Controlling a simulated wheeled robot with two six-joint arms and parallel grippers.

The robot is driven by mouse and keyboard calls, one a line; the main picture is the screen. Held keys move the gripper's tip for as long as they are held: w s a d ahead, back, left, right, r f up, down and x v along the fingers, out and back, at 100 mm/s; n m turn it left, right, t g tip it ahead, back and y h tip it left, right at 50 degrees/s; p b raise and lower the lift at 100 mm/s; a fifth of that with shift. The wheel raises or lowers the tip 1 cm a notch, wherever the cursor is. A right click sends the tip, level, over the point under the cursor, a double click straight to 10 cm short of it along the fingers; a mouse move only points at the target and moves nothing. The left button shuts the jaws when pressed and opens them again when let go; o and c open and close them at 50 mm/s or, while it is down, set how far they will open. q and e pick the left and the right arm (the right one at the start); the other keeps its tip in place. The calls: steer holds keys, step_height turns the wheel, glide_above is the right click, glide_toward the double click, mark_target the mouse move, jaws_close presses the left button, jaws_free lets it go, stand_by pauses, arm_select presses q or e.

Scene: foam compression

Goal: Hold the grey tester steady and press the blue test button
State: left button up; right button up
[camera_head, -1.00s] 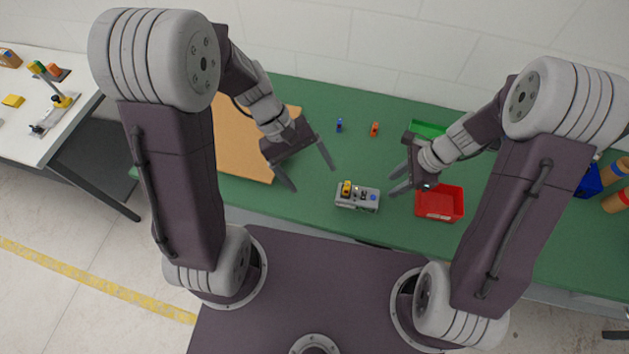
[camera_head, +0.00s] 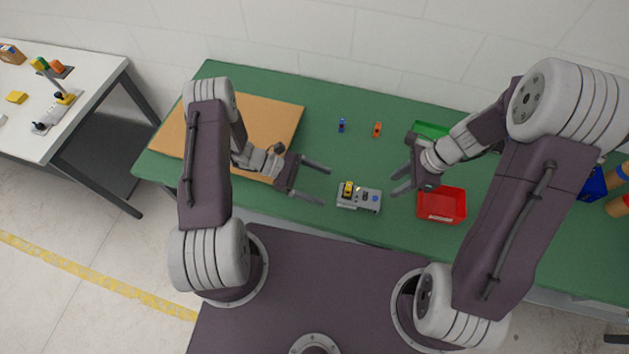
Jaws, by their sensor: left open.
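The grey tester (camera_head: 357,205) lies on the green table near its front edge. A yellow block (camera_head: 347,189) sits on its left part, and the blue test button (camera_head: 375,198) is at its right end. My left gripper (camera_head: 326,187) is open and empty, just left of the tester, its fingers pointing right towards it. My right gripper (camera_head: 394,184) is open and empty, to the right of the tester and a little further back, its fingers pointing left. Neither gripper visibly touches the tester.
A red bin (camera_head: 441,219) stands right of the tester, near my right gripper. A green tray (camera_head: 430,129), a small blue piece (camera_head: 342,125) and an orange piece (camera_head: 377,129) are further back. A brown board (camera_head: 265,115) covers the left of the table.

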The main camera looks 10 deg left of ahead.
mark_target(341, 192)
arm_select(q)
steer(key=x, duration=0.7)
steer(key=shift+d+f, duration=0.15)
steer(key=shift+d, duration=0.05)
steer(key=c, duration=1.7)
jaws_close()
arm_select(e)
steer(key=c, duration=0.3)
jaws_close()
steer(key=shift+s+a+f+m+y, duration=0.1)
steer(key=shift+a+f+m+y, duration=0.4)
steer(key=shift+f+m+y, duration=0.8)
steer(key=shift+w+a+f+m+y, duration=0.1)
steer(key=shift+a+f+m+y, duration=0.4)
steer(key=shift+f+m, duration=1)
steer(key=shift+s+a+f+m+y, duration=0.1)
steer(key=shift+a+f+m+y, duration=0.55)
steer(key=shift+m, duration=1.35)
